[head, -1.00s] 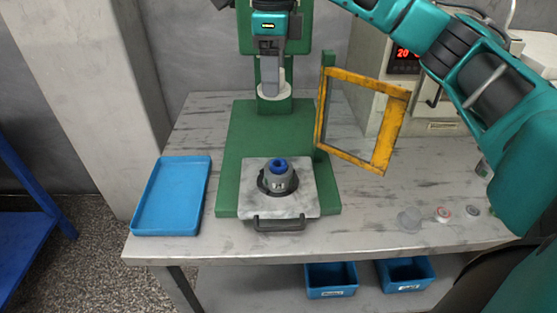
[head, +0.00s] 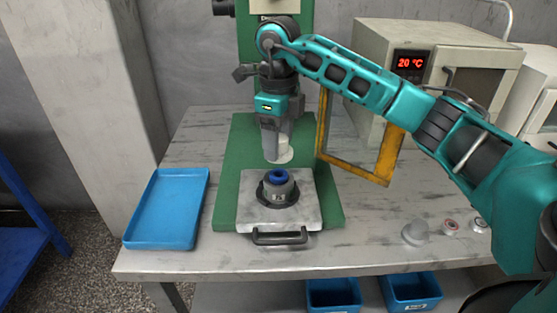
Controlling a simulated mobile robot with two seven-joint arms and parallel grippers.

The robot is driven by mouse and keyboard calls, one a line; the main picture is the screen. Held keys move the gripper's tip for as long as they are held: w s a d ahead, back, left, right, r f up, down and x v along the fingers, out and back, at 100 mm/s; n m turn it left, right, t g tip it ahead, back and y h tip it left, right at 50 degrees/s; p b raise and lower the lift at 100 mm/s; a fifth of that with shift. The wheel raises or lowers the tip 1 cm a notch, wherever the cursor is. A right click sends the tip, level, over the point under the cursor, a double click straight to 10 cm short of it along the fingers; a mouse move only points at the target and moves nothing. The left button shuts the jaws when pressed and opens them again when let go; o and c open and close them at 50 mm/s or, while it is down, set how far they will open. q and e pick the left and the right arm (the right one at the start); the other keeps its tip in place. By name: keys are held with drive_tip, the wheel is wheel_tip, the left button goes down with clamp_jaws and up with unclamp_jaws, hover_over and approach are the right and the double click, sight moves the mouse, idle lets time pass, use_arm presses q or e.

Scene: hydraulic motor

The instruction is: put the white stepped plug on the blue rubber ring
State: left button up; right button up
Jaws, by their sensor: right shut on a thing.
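My right gripper (head: 276,147) points down over the green press base, shut on the white stepped plug (head: 283,155). The plug's wide lower step shows below the fingers, and the fingers hide part of it. The blue rubber ring (head: 279,176) sits on top of a grey round housing (head: 278,190) with a dark flange, on a metal plate. In the picture the plug is just above the ring, apart from it. My left gripper is not in view.
The metal plate (head: 305,210) has a dark front handle. A yellow-framed guard (head: 357,172) stands open at the right. A blue tray (head: 168,207) lies at the left. A grey cup-shaped part (head: 415,233) and small round parts stand at the right. An oven (head: 440,50) is behind.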

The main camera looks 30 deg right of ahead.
drive_tip(key=shift+f, duration=2.35)
drive_tip(key=shift+f, duration=0.15)
drive_tip(key=o, duration=1.1)
drive_tip(key=shift+r, duration=0.45)
wheel_tip(320, 180, up, 12)
drive_tip(key=shift+f+p, duration=0.25)
drive_tip(key=shift+p, duration=0.25)
